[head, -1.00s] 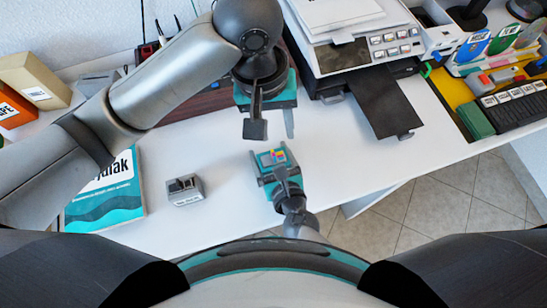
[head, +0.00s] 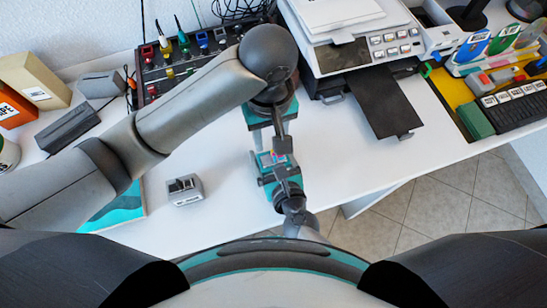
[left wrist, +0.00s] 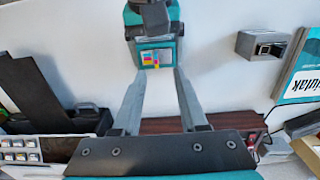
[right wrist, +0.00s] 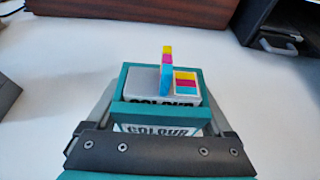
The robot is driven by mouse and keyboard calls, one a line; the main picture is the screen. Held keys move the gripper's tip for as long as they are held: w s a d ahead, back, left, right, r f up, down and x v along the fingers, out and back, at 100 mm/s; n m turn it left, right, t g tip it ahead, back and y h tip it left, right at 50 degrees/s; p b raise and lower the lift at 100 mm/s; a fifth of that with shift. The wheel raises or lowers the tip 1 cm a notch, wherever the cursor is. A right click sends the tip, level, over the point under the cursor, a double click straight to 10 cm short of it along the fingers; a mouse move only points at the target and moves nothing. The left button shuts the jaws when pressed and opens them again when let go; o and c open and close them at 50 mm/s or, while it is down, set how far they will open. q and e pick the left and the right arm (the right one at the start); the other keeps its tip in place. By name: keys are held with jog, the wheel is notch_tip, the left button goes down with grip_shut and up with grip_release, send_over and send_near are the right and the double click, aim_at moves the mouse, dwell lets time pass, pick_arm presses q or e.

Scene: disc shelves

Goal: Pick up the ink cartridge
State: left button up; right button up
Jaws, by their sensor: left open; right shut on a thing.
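The ink cartridge (head: 271,158) is a grey and teal block with a yellow, pink and blue mark. Its "COLOUR" label shows in the right wrist view (right wrist: 170,95). My right gripper (head: 277,176) is shut on it, with one finger along each side, above the white table. My left gripper (head: 277,140) is open and points at the cartridge from the far side. In the left wrist view the cartridge (left wrist: 153,58) lies just beyond and between the left fingertips. I cannot tell whether they touch it.
A small grey box (head: 185,191) stands on the white table (head: 215,225) to the left. A printer with a dark tray (head: 382,103) is at the right. A control panel with knobs (head: 185,62) stands at the back. The table's front right edge drops to a tiled floor.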

aim_at(274, 160)
pick_arm(q)
jog(key=shift+w+d+f, duration=0.1)
jog(key=shift+d+f, duration=0.05)
jog(key=shift+f, duration=1.45)
jog(key=shift+d+f, duration=0.15)
jog(key=shift+f, duration=1.4)
jog(key=shift+c, duration=0.2)
grip_shut()
jog(key=shift+r, duration=0.1)
